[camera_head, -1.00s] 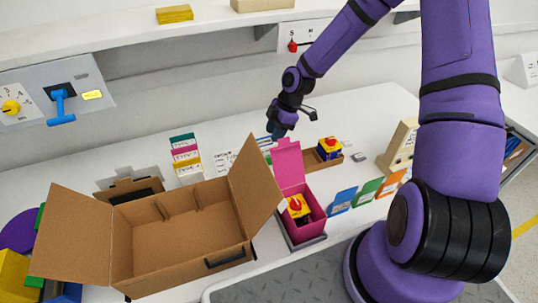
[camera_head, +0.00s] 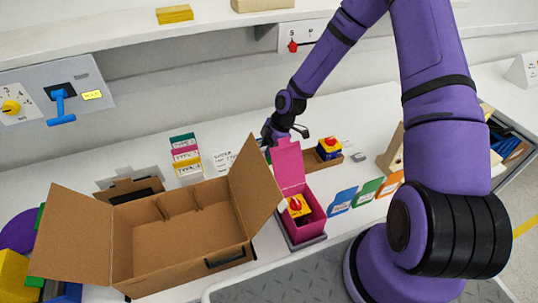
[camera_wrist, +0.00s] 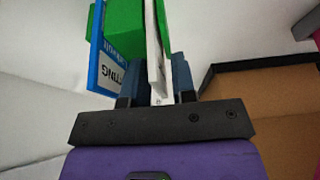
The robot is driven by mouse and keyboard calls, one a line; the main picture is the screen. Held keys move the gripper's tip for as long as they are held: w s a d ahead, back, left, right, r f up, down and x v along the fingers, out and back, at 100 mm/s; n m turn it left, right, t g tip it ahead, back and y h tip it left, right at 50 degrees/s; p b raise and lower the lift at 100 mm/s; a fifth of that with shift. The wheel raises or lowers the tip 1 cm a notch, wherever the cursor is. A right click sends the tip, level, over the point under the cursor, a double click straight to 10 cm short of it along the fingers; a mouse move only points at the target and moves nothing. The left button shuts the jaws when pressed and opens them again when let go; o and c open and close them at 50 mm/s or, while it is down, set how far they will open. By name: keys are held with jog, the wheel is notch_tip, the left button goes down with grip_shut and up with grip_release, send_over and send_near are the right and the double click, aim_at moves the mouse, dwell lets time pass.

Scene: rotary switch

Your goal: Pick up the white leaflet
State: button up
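In the wrist view, a thin white upright piece (camera_wrist: 157,78), which looks like the leaflet, stands edge-on between the two blue-grey fingers of my gripper (camera_wrist: 156,88). Whether both fingers press on it is not clear. In the head view my gripper (camera_head: 268,138) is low over the white counter, behind the pink box's raised lid and right of the cardboard flap. Its fingertips and the leaflet are hidden there.
A green block (camera_wrist: 118,18) and a blue-edged card (camera_wrist: 108,70) stand close left of the fingers in the wrist view.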

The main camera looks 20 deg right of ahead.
grip_shut()
